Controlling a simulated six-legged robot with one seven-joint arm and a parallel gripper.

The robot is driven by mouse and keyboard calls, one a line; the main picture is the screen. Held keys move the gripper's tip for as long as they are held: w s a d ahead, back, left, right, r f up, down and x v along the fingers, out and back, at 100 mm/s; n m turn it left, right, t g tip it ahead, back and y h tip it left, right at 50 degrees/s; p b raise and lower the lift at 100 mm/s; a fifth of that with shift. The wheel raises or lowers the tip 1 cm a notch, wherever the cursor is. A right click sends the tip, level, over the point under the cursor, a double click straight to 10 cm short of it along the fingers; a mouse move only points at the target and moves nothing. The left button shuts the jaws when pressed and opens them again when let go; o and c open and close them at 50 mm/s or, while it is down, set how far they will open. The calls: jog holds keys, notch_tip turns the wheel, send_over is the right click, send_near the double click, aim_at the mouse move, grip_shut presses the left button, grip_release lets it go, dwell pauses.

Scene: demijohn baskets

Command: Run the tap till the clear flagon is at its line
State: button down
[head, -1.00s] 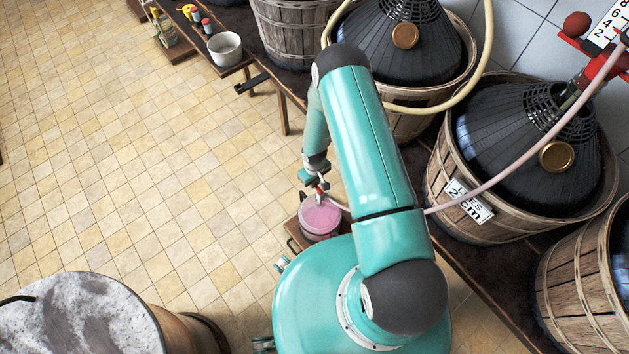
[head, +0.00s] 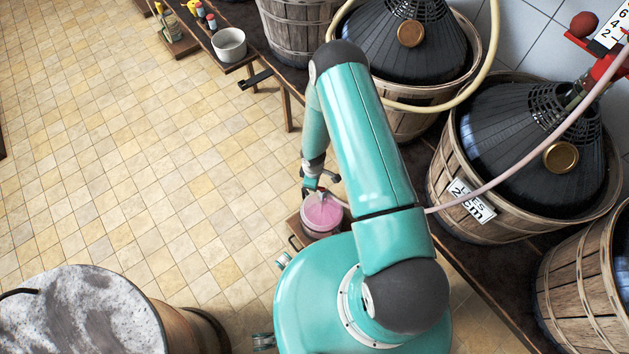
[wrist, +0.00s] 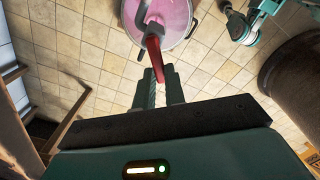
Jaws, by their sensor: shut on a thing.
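The clear flagon (head: 321,218) stands low beside my base and holds pink liquid; it also shows at the top of the wrist view (wrist: 184,14). My gripper (wrist: 160,88) is shut on the red tap lever (wrist: 154,50), just outside the flagon's rim. The grey metal tap spout (wrist: 142,12) reaches over the flagon's mouth. In the head view my gripper (head: 313,189) is small, beside the flagon's upper edge, and the lever is hidden. I cannot make out the fill line, or whether liquid is flowing.
A pink hose (head: 510,170) runs from the right-hand demijohn (head: 500,130) behind my arm toward the flagon. Demijohns in wooden baskets line the right-hand bench. A white bowl (head: 229,44) stands at the back. A large barrel (head: 75,310) is at lower left.

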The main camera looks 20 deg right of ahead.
jog(key=shift+s+a+n, duration=0.15)
jog(key=shift+s+n, duration=0.2)
jog(key=shift+n, duration=0.8)
jog(key=shift+s+a+n, duration=0.1)
jog(key=shift+s+n, duration=0.2)
jog(key=shift+n, duration=0.85)
jog(key=c, duration=1.4)
grip_release()
jog(key=shift+c, duration=0.2)
notch_tip(320, 180, up, 14)
